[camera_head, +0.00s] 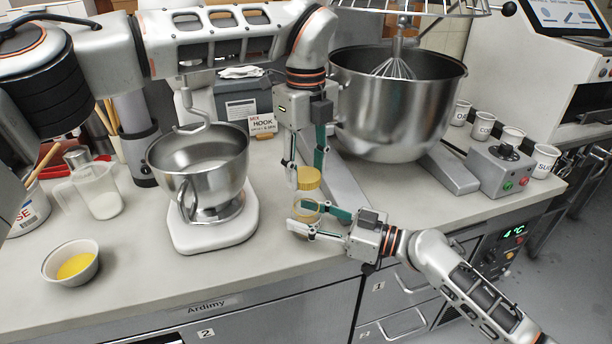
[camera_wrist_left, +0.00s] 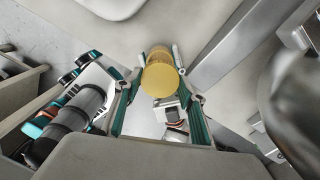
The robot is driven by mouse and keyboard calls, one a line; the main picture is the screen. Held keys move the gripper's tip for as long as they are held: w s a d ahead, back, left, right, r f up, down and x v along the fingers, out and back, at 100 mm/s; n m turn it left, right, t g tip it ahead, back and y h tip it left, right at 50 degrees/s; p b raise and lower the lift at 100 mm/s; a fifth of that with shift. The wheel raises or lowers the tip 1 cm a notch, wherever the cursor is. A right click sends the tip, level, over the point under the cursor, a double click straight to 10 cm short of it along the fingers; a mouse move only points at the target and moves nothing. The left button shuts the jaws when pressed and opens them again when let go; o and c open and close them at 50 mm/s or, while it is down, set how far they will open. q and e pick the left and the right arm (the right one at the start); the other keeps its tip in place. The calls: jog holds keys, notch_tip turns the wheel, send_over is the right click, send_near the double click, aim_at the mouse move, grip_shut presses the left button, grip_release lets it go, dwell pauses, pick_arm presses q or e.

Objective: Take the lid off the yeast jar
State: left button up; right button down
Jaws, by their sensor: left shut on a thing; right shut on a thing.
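The yellow lid (camera_head: 309,179) of the yeast jar is between the fingers of my left gripper (camera_head: 305,172), which points down and is shut on it. In the left wrist view the round lid (camera_wrist_left: 161,79) sits between the two fingertips. The glass yeast jar (camera_head: 306,211) is right under the lid, near the counter's front edge. My right gripper (camera_head: 303,216) comes from the right and is shut around the jar. Fingers hide part of the jar. I cannot tell whether the lid still touches the jar's rim.
A small stand mixer (camera_head: 215,230) stands left of the jar, and a large steel mixing bowl (camera_head: 395,110) is behind to the right. A bowl with yellow content (camera_head: 71,263) and a measuring jug (camera_head: 98,190) are at the left. The counter front between bowl and mixer is clear.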

jog(key=c, duration=1.1)
grip_release()
